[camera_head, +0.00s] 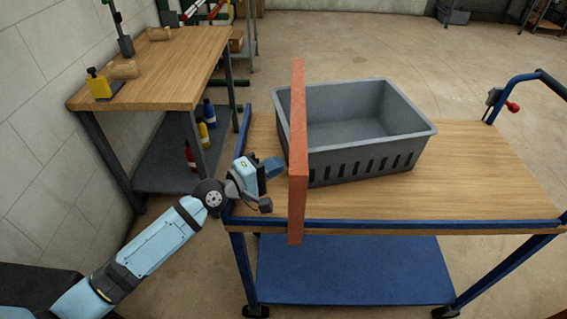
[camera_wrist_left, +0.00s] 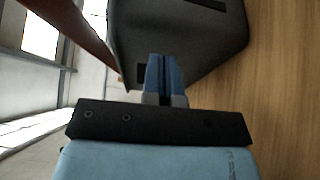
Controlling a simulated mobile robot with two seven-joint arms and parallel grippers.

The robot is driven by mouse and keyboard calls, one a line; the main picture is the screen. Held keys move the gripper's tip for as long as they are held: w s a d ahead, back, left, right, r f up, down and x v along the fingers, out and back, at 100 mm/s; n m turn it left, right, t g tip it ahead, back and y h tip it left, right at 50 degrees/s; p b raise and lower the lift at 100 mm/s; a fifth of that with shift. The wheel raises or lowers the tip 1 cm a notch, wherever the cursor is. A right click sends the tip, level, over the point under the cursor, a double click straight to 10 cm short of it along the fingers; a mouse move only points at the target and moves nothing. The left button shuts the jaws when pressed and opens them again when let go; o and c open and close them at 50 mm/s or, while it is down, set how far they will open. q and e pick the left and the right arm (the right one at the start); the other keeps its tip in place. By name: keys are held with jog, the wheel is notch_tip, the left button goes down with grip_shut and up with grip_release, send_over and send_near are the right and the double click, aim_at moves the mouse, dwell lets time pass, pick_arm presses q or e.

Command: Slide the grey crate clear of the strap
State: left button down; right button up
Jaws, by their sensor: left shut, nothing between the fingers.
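The grey crate (camera_head: 360,150) stands upright and looks empty on the wooden top of the blue trolley. The orange-red strap (camera_head: 298,150) runs up and down in front of the crate's left end in the head view. The crate (camera_wrist_left: 195,50) and the strap (camera_wrist_left: 75,25) also show in the left wrist view. My left gripper (camera_head: 276,167) is shut and empty, just left of the strap, at the crate's left end. In the wrist view its fingers (camera_wrist_left: 162,75) overlap the crate's wall; I cannot tell whether they touch it. My right gripper is not in view.
The trolley's wooden top (camera_head: 480,165) has free room right of the crate. A blue rail (camera_head: 420,226) edges its front, and a handle (camera_head: 540,75) rises at the right. A wooden workbench (camera_head: 165,65) with tools stands at the left, with bottles (camera_head: 203,135) on its shelf.

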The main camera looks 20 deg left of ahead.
pick_arm(q)
jog(key=shift+w+d, duration=0.15)
jog(key=shift+d, duration=0.95)
jog(key=d+p, duration=0.1)
jog(key=d, duration=0.1)
jog(key=d+p, duration=0.1)
jog(key=shift+w+d, duration=0.2)
jog(key=shift+d, duration=0.15)
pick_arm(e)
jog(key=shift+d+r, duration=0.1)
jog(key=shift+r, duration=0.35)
pick_arm(q)
jog(key=shift+a, duration=0.1)
